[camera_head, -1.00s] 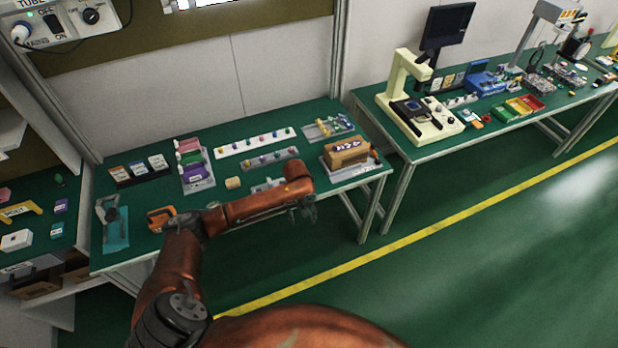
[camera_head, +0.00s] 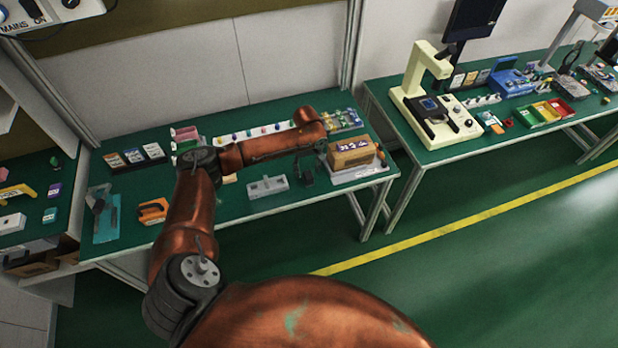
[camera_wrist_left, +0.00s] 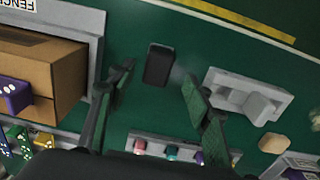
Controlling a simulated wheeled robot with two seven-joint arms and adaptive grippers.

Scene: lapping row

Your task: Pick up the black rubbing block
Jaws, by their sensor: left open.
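The black rubbing block (camera_wrist_left: 158,65) lies on the green bench top in the left wrist view, between and just beyond the fingertips of my left gripper (camera_wrist_left: 157,80). The fingers are spread apart with nothing between them. In the head view my left gripper (camera_head: 312,167) hangs over the bench's front right part, beside the brown box; I cannot clearly separate the block from the dark fingers there. My right gripper is not in view.
A brown box (camera_head: 352,153) on a grey tray stands close to the right of the gripper. A grey fixture (camera_head: 267,187) sits to its left. An orange-handled tool (camera_head: 153,211) lies further left. Green bench top is bare around the block.

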